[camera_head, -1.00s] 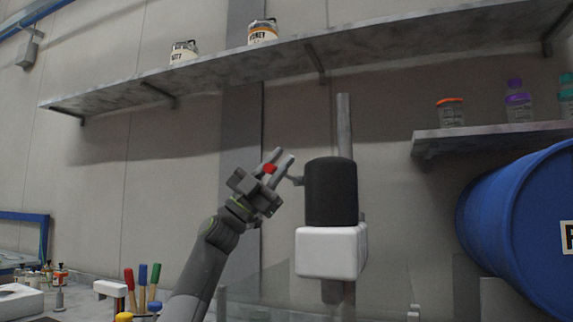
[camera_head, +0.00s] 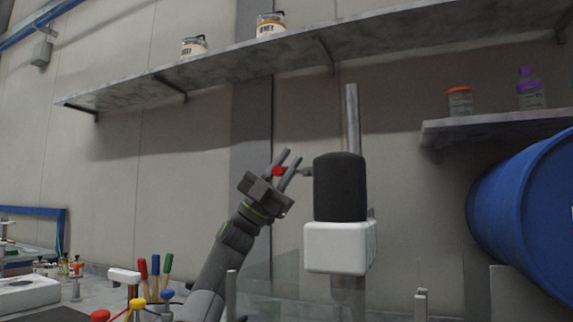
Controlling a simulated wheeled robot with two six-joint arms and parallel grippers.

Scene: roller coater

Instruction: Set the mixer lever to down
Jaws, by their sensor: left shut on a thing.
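The mixer has a black cylindrical motor (camera_head: 340,188) on a white block (camera_head: 339,248), fixed to a grey vertical pole (camera_head: 352,118). Its lever ends in a red knob (camera_head: 279,171), joined to the left side of the motor by a short grey rod (camera_head: 305,171). The lever lies about level in the picture. My left gripper (camera_head: 285,169) is shut on the red knob, with a finger on each side of it, left of the motor. My right gripper is not in view.
A long wall shelf (camera_head: 300,60) with two jars runs above. A smaller shelf (camera_head: 490,127) with bottles and a blue barrel (camera_head: 525,200) are at the right. Several coloured-handled tools (camera_head: 154,270) stand at the lower left.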

